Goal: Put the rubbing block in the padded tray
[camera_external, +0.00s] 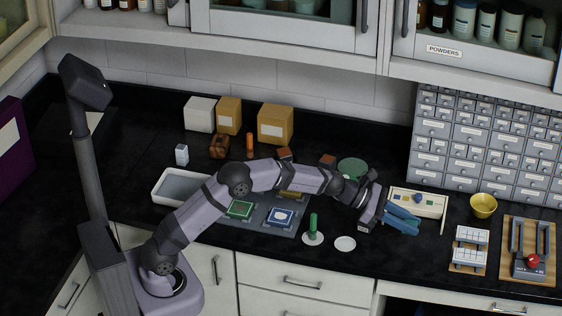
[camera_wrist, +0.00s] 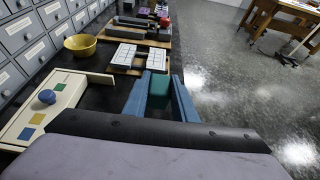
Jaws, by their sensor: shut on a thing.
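My gripper (camera_external: 402,219) has blue fingers and is at the right of the counter, beside the cream board. In the wrist view my gripper (camera_wrist: 159,100) is shut on a teal-green block (camera_wrist: 159,88), which sits between the blue fingers. I cannot tell for certain that this is the rubbing block. In the external view the fingers largely hide the block. A white tray with a grey lining (camera_external: 172,187), which looks like the padded tray, lies at the left, partly behind my arm.
A cream board (camera_external: 418,202) with coloured squares and a blue knob lies next to my gripper. A yellow bowl (camera_external: 483,206) and a wooden stand with a red ball (camera_external: 532,261) are to the right. A grey mat (camera_external: 262,217), a green-handled stamp (camera_external: 313,224) and boxes (camera_external: 275,124) stand leftward.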

